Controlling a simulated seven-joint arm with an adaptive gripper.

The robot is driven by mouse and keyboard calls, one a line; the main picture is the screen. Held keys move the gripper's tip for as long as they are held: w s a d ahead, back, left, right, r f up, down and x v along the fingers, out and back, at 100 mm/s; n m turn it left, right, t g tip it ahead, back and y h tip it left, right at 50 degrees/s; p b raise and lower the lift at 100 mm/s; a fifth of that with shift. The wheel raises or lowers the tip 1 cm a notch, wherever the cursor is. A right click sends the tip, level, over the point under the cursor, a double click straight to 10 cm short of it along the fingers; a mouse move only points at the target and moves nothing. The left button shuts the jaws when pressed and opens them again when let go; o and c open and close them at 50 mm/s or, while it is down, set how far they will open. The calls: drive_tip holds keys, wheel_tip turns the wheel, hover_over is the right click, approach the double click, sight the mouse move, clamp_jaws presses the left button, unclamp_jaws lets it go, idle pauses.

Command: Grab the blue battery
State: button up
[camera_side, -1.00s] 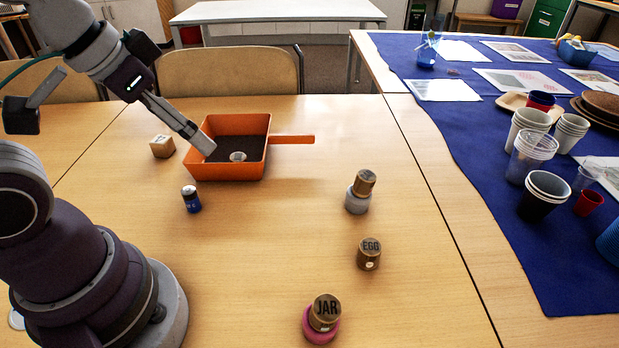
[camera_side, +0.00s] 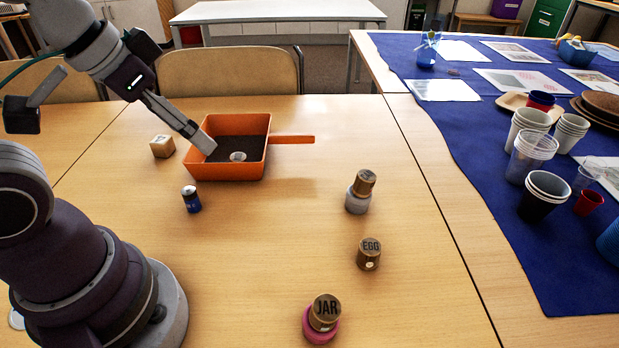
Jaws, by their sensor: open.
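The blue battery (camera_side: 192,200) is a small blue cylinder with a silvery-grey top. It stands upright on the wooden table, in front of the orange tray and left of the table's middle. My gripper (camera_side: 207,146) is open and points down to the right, over the left wall of the orange tray. It is above and behind the battery in the picture, apart from it, with nothing seen between its fingers.
The orange tray (camera_side: 226,170) has a handle to the right and a small pale round thing (camera_side: 238,157) inside. A wooden cube (camera_side: 162,146) stands left of it. Wooden pieces marked EGG (camera_side: 369,254) and JAR (camera_side: 324,312), and a grey-based one (camera_side: 358,200), stand to the right.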

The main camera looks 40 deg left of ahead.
drive_tip(key=m+g+y, duration=0.5)
drive_tip(key=m+g, duration=0.1)
drive_tip(key=m, duration=1)
approach(191, 192)
drive_tip(key=a+f, duration=0.2)
drive_tip(key=x, duration=0.6)
drive_tip(key=d+x, duration=0.1)
drive_tip(key=x, duration=0.2)
drive_tip(key=shift+a+f, duration=0.15)
drive_tip(key=shift+f, duration=0.35)
drive_tip(key=shift+c, duration=0.4)
drive_tip(key=shift+h, duration=0.3)
clamp_jaws()
